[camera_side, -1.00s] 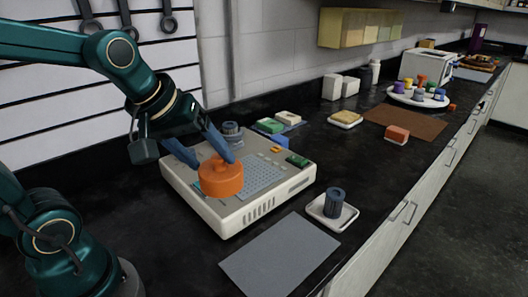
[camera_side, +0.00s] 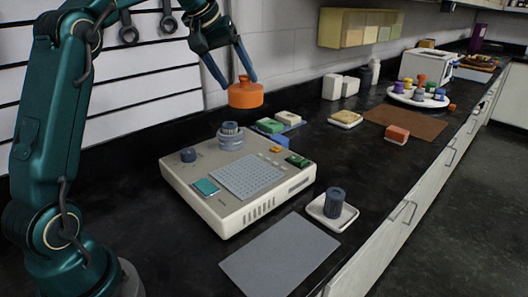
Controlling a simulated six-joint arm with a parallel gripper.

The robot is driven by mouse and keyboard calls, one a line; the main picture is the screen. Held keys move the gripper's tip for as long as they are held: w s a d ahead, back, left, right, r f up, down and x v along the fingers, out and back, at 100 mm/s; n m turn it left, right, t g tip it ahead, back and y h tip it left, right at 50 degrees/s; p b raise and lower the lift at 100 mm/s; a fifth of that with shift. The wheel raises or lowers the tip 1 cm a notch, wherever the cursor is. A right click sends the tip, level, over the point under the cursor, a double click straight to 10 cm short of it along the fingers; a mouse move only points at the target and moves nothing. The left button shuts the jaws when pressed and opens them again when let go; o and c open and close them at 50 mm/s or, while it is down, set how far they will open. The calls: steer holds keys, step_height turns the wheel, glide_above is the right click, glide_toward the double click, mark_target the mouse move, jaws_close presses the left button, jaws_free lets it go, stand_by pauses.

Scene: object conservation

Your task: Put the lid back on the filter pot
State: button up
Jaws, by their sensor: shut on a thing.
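My gripper (camera_side: 242,79) is shut on the small top knob of an orange round lid-like piece (camera_side: 246,98). It holds this piece level in the air, in front of the wall and above the back of the bench in the picture. A grey-blue stepped round pot-like thing (camera_side: 230,138) stands on the back of the light grey device, below and slightly left of the orange piece. A dark blue ribbed cylinder (camera_side: 335,202) stands upright on a small white dish (camera_side: 347,218). I cannot tell for sure which one is the filter pot.
The light grey device (camera_side: 225,212) carries a dark knob (camera_side: 188,155), a teal square (camera_side: 206,187) and a perforated panel. A grey mat (camera_side: 280,258) lies in front. Sponge-like blocks (camera_side: 270,126) lie behind the device. The dark bench left of the device is clear.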

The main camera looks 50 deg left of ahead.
steer(key=shift+n+y, duration=0.3)
steer(key=shift+n, duration=0.4)
steer(key=shift+w+a+f, duration=0.35)
steer(key=shift+a+f, duration=0.6)
steer(key=shift+a, duration=0.65)
steer(key=shift+w+a+f, duration=0.3)
steer(key=shift+a+f, duration=0.65)
steer(key=shift+a, duration=0.65)
steer(key=shift+w+a+f, duration=0.35)
steer(key=shift+a+f, duration=0.6)
steer(key=shift+a, duration=0.65)
steer(key=shift+f, duration=2.6)
steer(key=shift+a+f, duration=0.1)
steer(key=shift+f, duration=0.05)
steer(key=o, duration=1.5)
steer(key=shift+c, duration=0.2)
step_height(320, 180, up, 6)
steer(key=shift+s, duration=0.1)
